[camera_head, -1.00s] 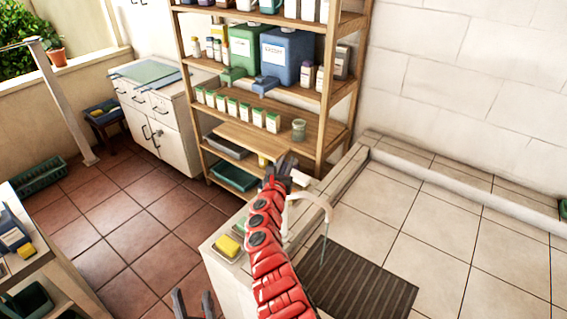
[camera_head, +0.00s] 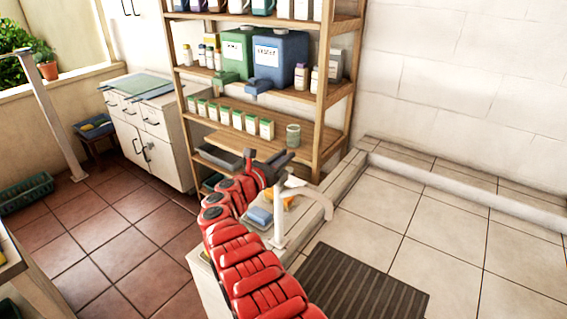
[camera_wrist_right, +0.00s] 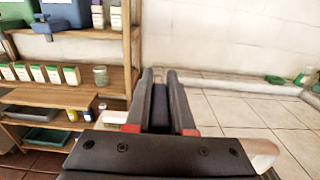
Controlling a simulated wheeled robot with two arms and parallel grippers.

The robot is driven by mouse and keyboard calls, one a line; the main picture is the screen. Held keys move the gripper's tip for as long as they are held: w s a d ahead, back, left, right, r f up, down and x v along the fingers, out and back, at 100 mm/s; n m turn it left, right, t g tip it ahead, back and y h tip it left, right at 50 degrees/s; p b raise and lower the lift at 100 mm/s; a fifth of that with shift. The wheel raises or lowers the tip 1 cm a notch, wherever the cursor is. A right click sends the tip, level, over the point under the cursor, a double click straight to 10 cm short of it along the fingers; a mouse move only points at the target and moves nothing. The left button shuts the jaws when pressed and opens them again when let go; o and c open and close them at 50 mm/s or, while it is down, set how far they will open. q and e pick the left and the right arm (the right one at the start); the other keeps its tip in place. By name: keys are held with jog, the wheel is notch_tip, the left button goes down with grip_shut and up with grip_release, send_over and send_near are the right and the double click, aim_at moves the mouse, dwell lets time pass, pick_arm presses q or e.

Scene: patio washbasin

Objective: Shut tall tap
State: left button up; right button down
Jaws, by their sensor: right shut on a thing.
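The tall white tap (camera_head: 280,213) stands upright at the washbasin counter, its curved spout (camera_head: 322,200) reaching right. No stream shows below the spout. My right gripper (camera_head: 267,160) is just beyond the tap at its upper part, with my red arm passing in front of the counter. In the right wrist view, its dark fingers (camera_wrist_right: 160,76) point away and close around a dark narrow piece, seemingly the tap's handle, mostly hidden by the fingers. A pale rounded part (camera_wrist_right: 257,150), perhaps the tap, shows at lower right. My left gripper is out of view.
A blue sponge (camera_head: 259,217) and an orange item (camera_head: 285,201) lie on the counter by the tap. A wooden shelf (camera_head: 318,125) with bottles stands close behind. A dark ribbed mat (camera_head: 362,284) lies on the tiles at right. The tiled area further right is clear.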

aim_at(277, 161)
jog(key=shift+d, duration=0.1)
dwell(0.4)
jog(key=c, duration=0.8)
grip_release()
jog(key=shift+f, duration=0.1)
jog(key=shift+s+a+r, duration=0.2)
jog(key=shift+s+a, duration=0.2)
jog(key=shift+a, duration=0.15)
jog(key=shift+p+v, duration=0.7)
jog(key=shift+v, duration=0.4)
jog(key=b+v, duration=0.1)
jog(key=v, duration=1.2)
jog(key=shift+s+a+f+b, duration=0.1)
jog(key=shift+s+a+b, duration=0.15)
jog(key=shift+s+b, duration=0.1)
